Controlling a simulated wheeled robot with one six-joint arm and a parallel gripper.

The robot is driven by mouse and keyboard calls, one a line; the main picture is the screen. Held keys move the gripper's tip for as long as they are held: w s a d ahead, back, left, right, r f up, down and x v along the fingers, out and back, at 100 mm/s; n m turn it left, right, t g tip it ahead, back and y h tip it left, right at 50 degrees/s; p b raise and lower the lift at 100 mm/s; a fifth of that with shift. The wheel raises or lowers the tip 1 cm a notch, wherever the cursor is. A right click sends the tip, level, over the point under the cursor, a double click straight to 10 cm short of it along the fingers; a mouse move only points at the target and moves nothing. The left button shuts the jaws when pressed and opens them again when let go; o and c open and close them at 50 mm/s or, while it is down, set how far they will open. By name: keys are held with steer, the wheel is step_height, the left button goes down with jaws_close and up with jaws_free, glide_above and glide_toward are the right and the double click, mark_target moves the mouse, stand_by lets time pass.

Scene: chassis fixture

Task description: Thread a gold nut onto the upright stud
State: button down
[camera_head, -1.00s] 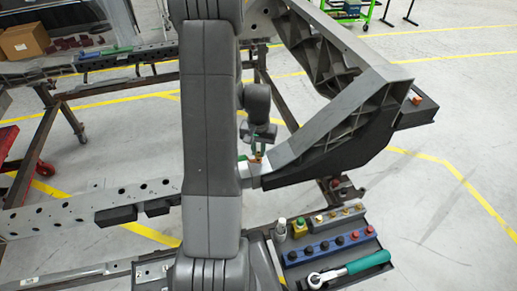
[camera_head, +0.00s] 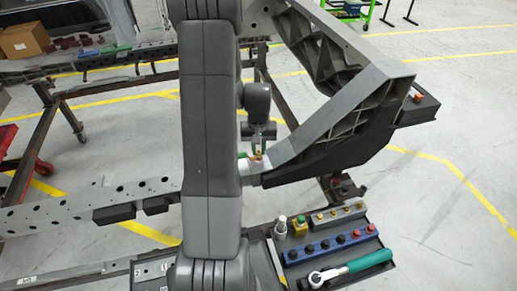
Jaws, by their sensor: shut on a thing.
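My gripper (camera_head: 257,150) is small in view, pointing down beside the grey bracket where it meets the perforated rail. It is shut on a small gold nut (camera_head: 256,157) at its fingertips, just over a pale block (camera_head: 254,168) at the bracket's foot. The upright stud cannot be made out; the nut and fingers cover that spot. I cannot tell whether the nut touches the stud. More gold nuts (camera_head: 334,214) sit in a grey rack (camera_head: 325,223) on the tray at the lower right.
The large grey bracket (camera_head: 350,95) rises just right of my gripper. The perforated rail (camera_head: 60,214) runs to the left. The dark tray (camera_head: 388,262) also holds a blue rack (camera_head: 330,247), a teal-handled ratchet (camera_head: 368,261), a yellow block (camera_head: 299,228) and a pale cylinder (camera_head: 281,228).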

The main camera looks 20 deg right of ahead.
steer(key=n, duration=0.4)
steer(key=n+b, duration=0.1)
steer(key=n, duration=0.2)
steer(key=shift+s+f, duration=0.15)
steer(key=shift+f, duration=0.1)
steer(key=m, duration=0.4)
steer(key=shift+a+f+m+b, duration=0.1)
steer(key=shift+f+m+b, duration=0.05)
steer(key=shift+m+b, duration=0.15)
steer(key=m, duration=0.4)
steer(key=shift+f, duration=0.1)
steer(key=m+b, duration=0.1)
steer(key=m, duration=0.3)
steer(key=shift+m, duration=1.2)
